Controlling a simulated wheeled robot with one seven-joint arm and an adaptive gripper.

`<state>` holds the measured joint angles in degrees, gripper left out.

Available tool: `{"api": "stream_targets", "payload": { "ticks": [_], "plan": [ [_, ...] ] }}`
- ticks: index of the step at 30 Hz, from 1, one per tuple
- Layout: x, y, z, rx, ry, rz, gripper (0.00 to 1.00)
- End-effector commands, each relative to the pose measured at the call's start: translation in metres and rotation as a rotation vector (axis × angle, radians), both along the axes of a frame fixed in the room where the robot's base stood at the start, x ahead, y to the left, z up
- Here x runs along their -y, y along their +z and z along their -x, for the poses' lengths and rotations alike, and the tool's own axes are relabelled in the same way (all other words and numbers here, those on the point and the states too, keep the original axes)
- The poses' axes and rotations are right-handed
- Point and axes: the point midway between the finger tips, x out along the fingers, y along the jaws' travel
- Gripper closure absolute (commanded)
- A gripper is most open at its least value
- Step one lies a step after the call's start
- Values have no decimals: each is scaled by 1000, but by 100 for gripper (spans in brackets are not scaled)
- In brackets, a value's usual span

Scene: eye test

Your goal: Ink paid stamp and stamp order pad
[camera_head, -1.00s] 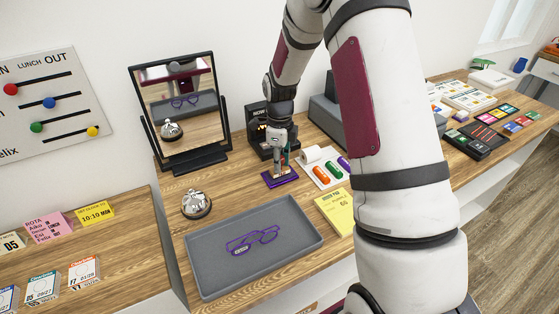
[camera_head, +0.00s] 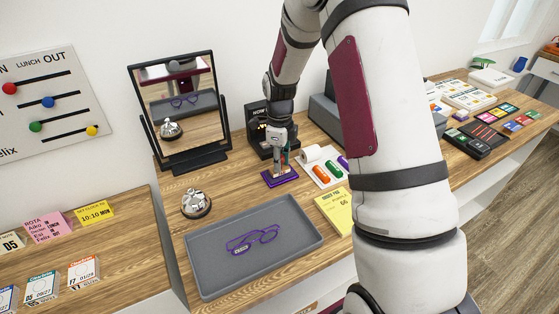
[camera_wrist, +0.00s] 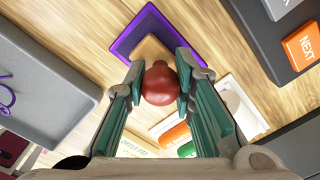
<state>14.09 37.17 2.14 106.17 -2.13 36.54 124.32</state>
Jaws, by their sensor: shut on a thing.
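My gripper (camera_wrist: 160,88) is shut on the round red-brown knob of the stamp (camera_wrist: 159,82). In the head view, my gripper (camera_head: 280,162) is over the purple ink pad (camera_head: 270,182), left of the paper roll. In the wrist view, the stamp's pale wooden block lies over the ink pad (camera_wrist: 118,50), whose purple edges show around it. I cannot tell whether the stamp's face touches the pad; its underside is hidden. The yellow order pad (camera_head: 335,209) lies at the desk's front, right of the grey tray. My arm covers its right side.
The grey tray (camera_head: 205,277) holds purple glasses (camera_head: 252,240). A bell (camera_head: 195,204) and a mirror (camera_head: 178,112) stand left. A white tray (camera_head: 327,178) with coloured rolls is close on the right. A dark machine (camera_head: 258,140) stands behind my gripper.

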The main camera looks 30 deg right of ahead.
Motion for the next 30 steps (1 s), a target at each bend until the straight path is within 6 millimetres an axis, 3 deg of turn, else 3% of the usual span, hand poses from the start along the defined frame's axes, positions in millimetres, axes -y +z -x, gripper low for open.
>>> {"api": "stream_targets", "payload": {
  "ticks": [11, 30],
  "plan": [
    [0, 2, 1, -3, 0, 0, 94],
    [-1, 49, 1, -1, 1, -1, 94]
  ]
}}
